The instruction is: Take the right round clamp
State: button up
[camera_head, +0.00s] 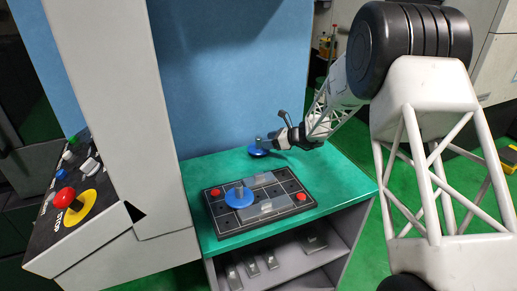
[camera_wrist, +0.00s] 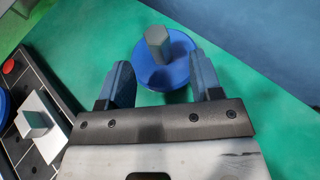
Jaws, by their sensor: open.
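The right round clamp is a blue disc (camera_head: 258,151) with a grey post, standing on the green tabletop behind the dark plate. In the wrist view the same clamp (camera_wrist: 158,45) has its faceted grey post upright, ahead of and between my fingers. My gripper (camera_head: 268,141) is open and empty at this clamp, partly covering it in the head view. In the wrist view my gripper (camera_wrist: 160,68) has one finger on each side of the disc's near part. Another round blue clamp (camera_head: 240,196) stands on the dark plate.
The dark plate (camera_head: 291,209) carries red knobs (camera_head: 300,196) and grey blocks (camera_head: 267,207). A blue wall (camera_head: 225,80) rises behind the green tabletop (camera_head: 340,180). A control panel with a red button (camera_head: 64,197) stands at left. Grey parts lie on the shelf (camera_head: 290,262) below.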

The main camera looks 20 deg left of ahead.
aim_at(259, 141)
jog(key=shift+x, duration=2.6)
jog(key=shift+r, duration=0.15)
grip_shut()
